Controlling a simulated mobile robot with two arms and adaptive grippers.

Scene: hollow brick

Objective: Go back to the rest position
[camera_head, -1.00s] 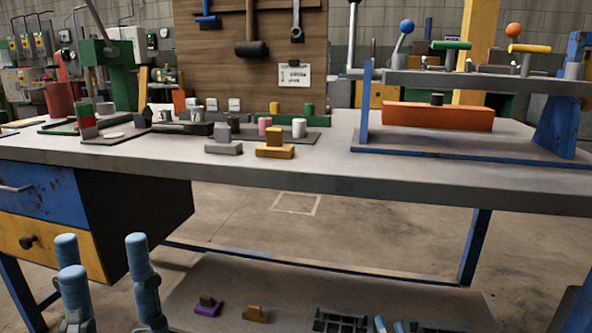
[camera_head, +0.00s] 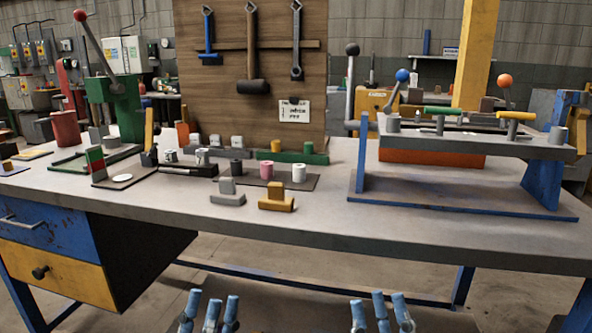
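My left gripper (camera_head: 210,312) shows at the bottom edge, left of centre, with blue fingertips pointing up. Its fingers are apart with nothing between them. My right gripper (camera_head: 379,312) shows at the bottom edge, right of centre, in a similar pose. Its fingers are also apart and empty. Both appear below the front edge of the workbench (camera_head: 340,206) in the picture and clear of the things on it. Only the fingers show; the rest of both grippers is cut off by the frame.
A grey block (camera_head: 227,197) and a yellow block (camera_head: 275,200) stand near the bench's front edge. A blue frame (camera_head: 460,203) with levers stands at the right, and a green press (camera_head: 115,108) at the left. Blue and yellow drawers (camera_head: 67,278) hang below the left side.

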